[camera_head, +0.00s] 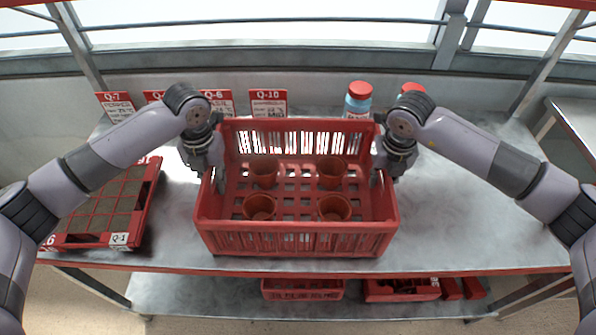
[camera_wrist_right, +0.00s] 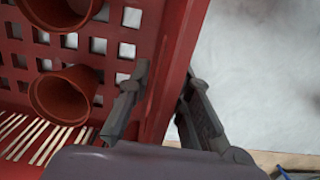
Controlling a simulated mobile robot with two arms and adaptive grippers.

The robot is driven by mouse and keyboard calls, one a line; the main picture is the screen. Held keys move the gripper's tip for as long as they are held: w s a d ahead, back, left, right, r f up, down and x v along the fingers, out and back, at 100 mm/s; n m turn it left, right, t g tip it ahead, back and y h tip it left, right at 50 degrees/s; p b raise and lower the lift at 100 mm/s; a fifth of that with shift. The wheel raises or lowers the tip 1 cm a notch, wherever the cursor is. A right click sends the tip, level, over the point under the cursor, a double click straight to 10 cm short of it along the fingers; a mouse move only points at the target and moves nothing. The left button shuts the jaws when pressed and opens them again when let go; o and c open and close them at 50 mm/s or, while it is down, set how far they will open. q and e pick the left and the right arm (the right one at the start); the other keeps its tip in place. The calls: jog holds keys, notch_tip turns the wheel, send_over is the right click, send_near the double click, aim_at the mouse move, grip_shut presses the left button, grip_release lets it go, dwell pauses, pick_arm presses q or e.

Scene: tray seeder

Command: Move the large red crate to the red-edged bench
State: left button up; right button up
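The large red crate (camera_head: 295,243) is upright over the middle of the red-edged bench (camera_head: 470,215), near its front edge; I cannot tell whether its base touches the top. Several terracotta pots (camera_head: 333,208) stand inside it. My left gripper (camera_head: 216,180) is at the crate's left side wall, its fingertips partly hidden. My right gripper (camera_head: 379,172) is at the right side wall. In the right wrist view its fingers (camera_wrist_right: 166,90) are on either side of the crate's wall (camera_wrist_right: 172,45), one inside and one outside, close against it.
A red seed tray (camera_head: 150,205) lies left of the crate. Label cards (camera_head: 268,102) and red-capped bottles (camera_head: 358,100) stand behind it. The bench is clear to the right. Red crates (camera_head: 303,290) sit on the shelf below. Another table (camera_head: 578,118) is at far right.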

pick_arm(q)
jog(key=shift+o, duration=0.7)
jog(key=shift+d, duration=0.1)
pick_arm(e)
jog(key=shift+o, duration=0.7)
jog(key=shift+a, duration=0.1)
pick_arm(q)
notch_tip(320, 180, up, 12)
jog(key=shift+f, duration=0.15)
pick_arm(e)
jog(key=shift+r, duration=0.3)
jog(key=r, duration=0.3)
jog(key=s+r, duration=0.1)
jog(key=r, duration=0.7)
jog(key=shift+s+r, duration=0.2)
